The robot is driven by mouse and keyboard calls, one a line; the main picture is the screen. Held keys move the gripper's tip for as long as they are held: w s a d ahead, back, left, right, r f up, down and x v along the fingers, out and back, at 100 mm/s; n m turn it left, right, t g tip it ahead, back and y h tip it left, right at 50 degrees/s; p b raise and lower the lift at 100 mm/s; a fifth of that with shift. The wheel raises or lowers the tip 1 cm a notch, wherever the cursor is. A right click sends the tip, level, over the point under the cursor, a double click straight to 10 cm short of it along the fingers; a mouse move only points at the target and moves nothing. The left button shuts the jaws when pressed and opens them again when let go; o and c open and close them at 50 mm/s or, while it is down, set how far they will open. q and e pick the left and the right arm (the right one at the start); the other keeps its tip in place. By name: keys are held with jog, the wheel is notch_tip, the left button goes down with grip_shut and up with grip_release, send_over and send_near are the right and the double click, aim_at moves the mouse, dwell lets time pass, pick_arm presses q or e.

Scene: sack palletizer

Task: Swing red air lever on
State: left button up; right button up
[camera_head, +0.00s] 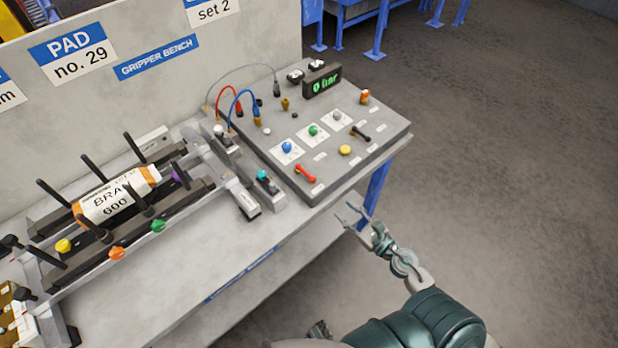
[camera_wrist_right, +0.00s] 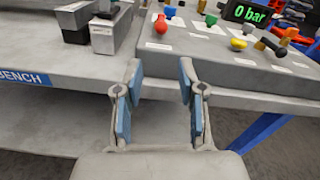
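The red lever (camera_head: 305,173) sits on the near left corner of the grey control panel (camera_head: 372,160), its handle slanting up-left from its pivot in the head view. The red lever (camera_wrist_right: 161,24) also shows in the right wrist view, above and beyond the fingers. My right gripper (camera_head: 352,213) is off the bench's front edge, below and right of the lever. In the right wrist view my right gripper (camera_wrist_right: 160,82) is open and empty, with the lever apart from its fingers. My left gripper is not recognisable in either view.
The panel also bears a display (camera_head: 322,83) reading 0 bar, a black lever (camera_head: 361,132), a yellow knob (camera_head: 345,150) and several buttons. Left of it is a rail fixture with a teal knob (camera_head: 262,175). The floor right of the bench is clear.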

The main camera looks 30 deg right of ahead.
jog(key=p, duration=0.3)
send_near(315, 182)
jog(key=w, duration=0.1)
jog(key=p+x, duration=0.2)
jog(key=x, duration=0.9)
jog(key=shift+w+a, duration=0.2)
jog(key=shift+w, duration=0.1)
pick_arm(q)
jog(key=s+a+r, duration=0.1)
jog(key=s+r, duration=0.1)
jog(key=s, duration=0.4)
jog(key=shift+s+a, duration=0.15)
jog(key=shift+s, duration=0.2)
pick_arm(e)
grip_shut()
pick_arm(q)
jog(key=shift+f, duration=0.1)
